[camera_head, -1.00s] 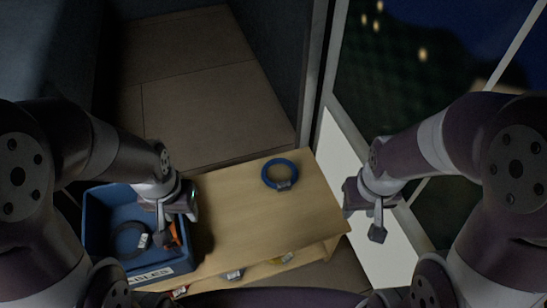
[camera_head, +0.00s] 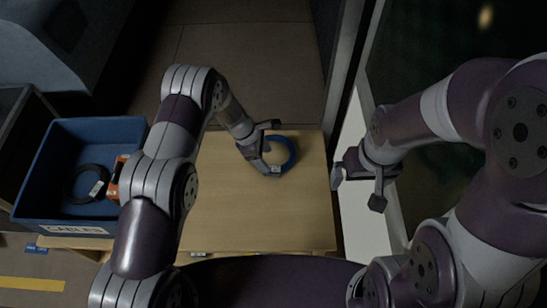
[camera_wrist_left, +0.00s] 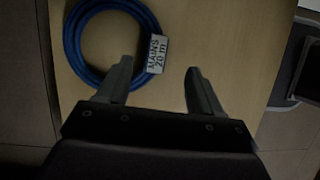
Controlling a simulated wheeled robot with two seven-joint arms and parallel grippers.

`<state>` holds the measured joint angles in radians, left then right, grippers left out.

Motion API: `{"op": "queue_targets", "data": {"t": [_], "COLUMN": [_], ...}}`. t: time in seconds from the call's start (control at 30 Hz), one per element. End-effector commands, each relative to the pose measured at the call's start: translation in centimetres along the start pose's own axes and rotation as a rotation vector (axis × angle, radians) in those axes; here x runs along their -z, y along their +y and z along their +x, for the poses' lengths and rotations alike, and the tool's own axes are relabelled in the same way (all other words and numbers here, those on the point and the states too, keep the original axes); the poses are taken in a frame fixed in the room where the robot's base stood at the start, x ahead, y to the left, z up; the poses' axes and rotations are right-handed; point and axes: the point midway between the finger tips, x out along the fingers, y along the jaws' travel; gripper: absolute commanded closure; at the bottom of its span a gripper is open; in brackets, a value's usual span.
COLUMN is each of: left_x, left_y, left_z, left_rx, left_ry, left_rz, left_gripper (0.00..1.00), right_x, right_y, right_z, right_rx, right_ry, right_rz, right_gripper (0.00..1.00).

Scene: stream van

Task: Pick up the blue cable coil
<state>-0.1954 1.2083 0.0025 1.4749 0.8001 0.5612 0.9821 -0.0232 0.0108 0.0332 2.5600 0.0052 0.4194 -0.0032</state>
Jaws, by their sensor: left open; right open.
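The blue cable coil (camera_head: 289,155) lies flat on the light wooden table, near its far right corner. It also shows in the left wrist view (camera_wrist_left: 72,42), with a white tag reading "MAINS 20 m" (camera_wrist_left: 157,53) on its right side. My left gripper (camera_head: 272,148) is open at the coil's left side and hides part of it in the head view. In the left wrist view its fingers (camera_wrist_left: 159,85) are spread, the left one beside the coil's lower right edge and the tag between and beyond the tips. My right gripper (camera_head: 357,178) is open and empty, right of the table.
A blue bin labelled "CABLES" (camera_head: 50,180) stands at the left and holds a black cable coil (camera_head: 88,184) and an orange item (camera_head: 115,180). The wooden table top (camera_head: 265,215) is clear in front of the coil. A wall and window frame rise at the right.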

Motion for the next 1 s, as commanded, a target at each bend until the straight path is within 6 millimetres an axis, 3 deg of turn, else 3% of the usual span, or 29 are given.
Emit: {"op": "queue_targets", "data": {"t": [0.4, 0.67, 0.87, 1.0], "left_x": [0.7, 0.7, 0.7, 0.7], "left_y": [0.5, 0.5, 0.5, 0.6], "left_z": [6.3, 6.6, 6.6, 6.5], "left_rx": [0.0, -0.001, 0.0, -0.002], "left_ry": [0.001, 0.001, 0.001, 0.001], "left_rz": [0.005, 0.004, 0.004, 0.005], "left_gripper": [0.34, 0.34, 0.99, 1.0], "right_x": [-0.2, -0.2, -0.2, -0.2], "right_y": [0.0, 0.0, 0.0, 0.0], "right_z": [1.5, 1.4, 1.5, 1.4], "right_rx": [0.0, 0.0, 0.0, 0.0], "right_ry": [0.0, 0.0, 0.0, 0.0], "right_rz": [0.0, 0.0, 0.0, 0.0], "right_gripper": [0.0, 0.0, 0.0, 0.0]}}
